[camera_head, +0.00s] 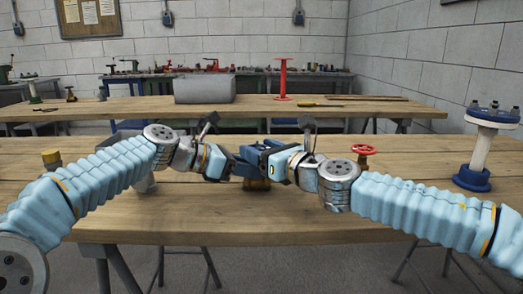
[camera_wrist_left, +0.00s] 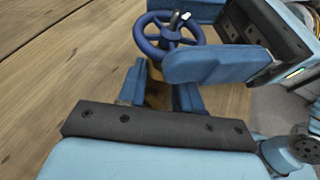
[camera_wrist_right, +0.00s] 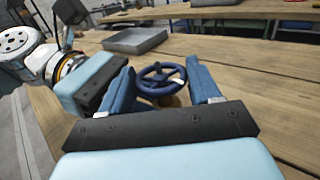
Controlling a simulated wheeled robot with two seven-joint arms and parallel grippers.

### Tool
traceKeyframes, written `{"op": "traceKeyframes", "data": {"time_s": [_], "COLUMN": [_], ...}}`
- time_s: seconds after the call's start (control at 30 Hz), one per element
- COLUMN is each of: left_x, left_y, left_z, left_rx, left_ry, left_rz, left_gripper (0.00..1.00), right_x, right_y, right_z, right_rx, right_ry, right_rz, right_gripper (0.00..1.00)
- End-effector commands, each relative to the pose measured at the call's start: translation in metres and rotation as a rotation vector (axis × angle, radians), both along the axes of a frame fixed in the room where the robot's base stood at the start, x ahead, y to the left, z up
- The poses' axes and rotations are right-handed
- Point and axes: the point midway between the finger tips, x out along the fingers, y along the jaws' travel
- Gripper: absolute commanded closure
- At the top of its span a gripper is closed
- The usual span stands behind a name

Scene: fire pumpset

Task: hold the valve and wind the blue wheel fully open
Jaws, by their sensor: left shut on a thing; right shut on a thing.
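The valve stands on the near wooden table, its brass body (camera_head: 257,184) showing below my grippers in the head view. Its blue wheel (camera_wrist_left: 150,45) is on top, with a white mark on the rim. The wheel also shows in the right wrist view (camera_wrist_right: 150,88), between my right gripper's fingers. My left gripper (camera_head: 245,171) is shut on the valve body below the wheel; the body (camera_wrist_left: 156,92) is partly hidden between its fingers. My right gripper (camera_head: 258,154) is shut on the wheel, its fingers at opposite sides of the rim. The wheel is mostly hidden in the head view.
A red-wheeled valve (camera_head: 363,151) and a white post with blue flanges (camera_head: 484,150) stand to the right. A brass piece (camera_head: 51,157) stands behind my left arm. A grey tray (camera_wrist_right: 134,40) lies on the table. The front of the table is clear.

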Motion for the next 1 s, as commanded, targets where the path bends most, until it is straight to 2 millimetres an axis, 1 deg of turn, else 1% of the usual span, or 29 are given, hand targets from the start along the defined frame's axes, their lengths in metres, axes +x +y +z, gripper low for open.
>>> {"op": "traceKeyframes", "data": {"time_s": [0.27, 0.7, 1.0], "left_x": [-0.0004, -0.0007, -0.001], "left_y": [-0.0003, -0.0007, -0.0008], "left_z": [0.0016, 0.0016, 0.0015], "left_rx": [-0.001, -0.001, -0.001], "left_ry": [-0.003, -0.003, -0.002], "left_rz": [-0.001, -0.002, -0.003], "left_gripper": [1.0, 1.0, 1.0], "right_x": [0.0032, 0.007, 0.0079], "right_y": [-0.0028, -0.0051, -0.0059], "right_z": [-0.0002, 0.0008, 0.0009], "right_rx": [0.003, 0.004, 0.006], "right_ry": [0.003, -0.003, -0.003], "right_rz": [0.115, 0.41, 0.516], "right_gripper": [0.68, 0.68, 0.68]}}
